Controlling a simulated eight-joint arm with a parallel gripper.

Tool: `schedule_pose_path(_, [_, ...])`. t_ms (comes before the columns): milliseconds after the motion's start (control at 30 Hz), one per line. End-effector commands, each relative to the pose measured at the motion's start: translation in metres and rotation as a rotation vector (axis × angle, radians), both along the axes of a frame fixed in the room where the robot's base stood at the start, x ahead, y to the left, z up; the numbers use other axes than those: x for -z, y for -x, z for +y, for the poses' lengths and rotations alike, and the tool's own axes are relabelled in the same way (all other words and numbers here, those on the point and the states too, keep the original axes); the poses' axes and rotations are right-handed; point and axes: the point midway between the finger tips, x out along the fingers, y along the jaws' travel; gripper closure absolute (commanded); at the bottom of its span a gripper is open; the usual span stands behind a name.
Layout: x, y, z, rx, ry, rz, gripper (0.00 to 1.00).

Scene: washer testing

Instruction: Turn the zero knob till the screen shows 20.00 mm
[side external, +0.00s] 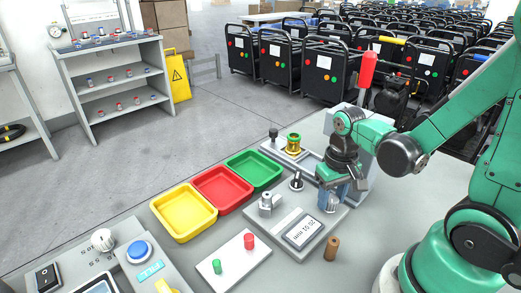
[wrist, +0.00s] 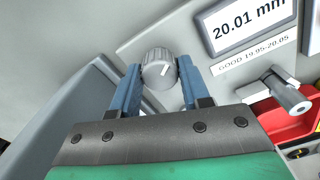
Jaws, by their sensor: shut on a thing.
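The zero knob (wrist: 158,69) is a grey ribbed knob with a white pointer mark, seen in the wrist view at top centre. My gripper (wrist: 158,80) has its two blue fingers on either side of the knob and is shut on it. In the side view the knob (side external: 331,203) shows below my gripper (side external: 333,195), at the right end of the gauge base. The screen (wrist: 240,22) reads 20.01 mm, with a label GOOD 19.95-20.05 under it. It also shows in the side view (side external: 304,230), with the same reading.
Yellow (side external: 184,230), red (side external: 222,204) and green (side external: 254,184) trays stand left of the gauge. A white plate with green and red buttons (side external: 249,241) and a brown peg (side external: 332,248) are in front. A grey post (side external: 267,206) stands behind the screen.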

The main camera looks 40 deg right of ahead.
Motion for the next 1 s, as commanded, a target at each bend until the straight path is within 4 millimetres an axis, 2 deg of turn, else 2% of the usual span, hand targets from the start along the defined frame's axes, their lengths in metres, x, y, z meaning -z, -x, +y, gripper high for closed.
schedule_pose_path(300, [0.0,-0.0001,-0.0002,-0.087,0.0,0.0,1.0])
schedule_pose_path(733, [0.0,-0.0001,-0.0002,-0.094,0.0,0.0,1.0])
schedule_pose_path(767, [0.0,-0.0001,-0.0002,-0.094,0.0,0.0,0.5])
schedule_pose_path(800, [0.0,-0.0001,-0.0002,-0.094,0.0,0.0,0.39])
schedule_pose_path(833, [0.0,-0.0002,-0.0001,-0.094,0.0,0.0,0.3])
schedule_pose_path(867, [0.0,-0.0002,-0.0001,-0.094,0.0,0.0,0.27])
schedule_pose_path(1000, [0.0,-0.0001,0.0,-0.093,0.0,0.0,0.27])
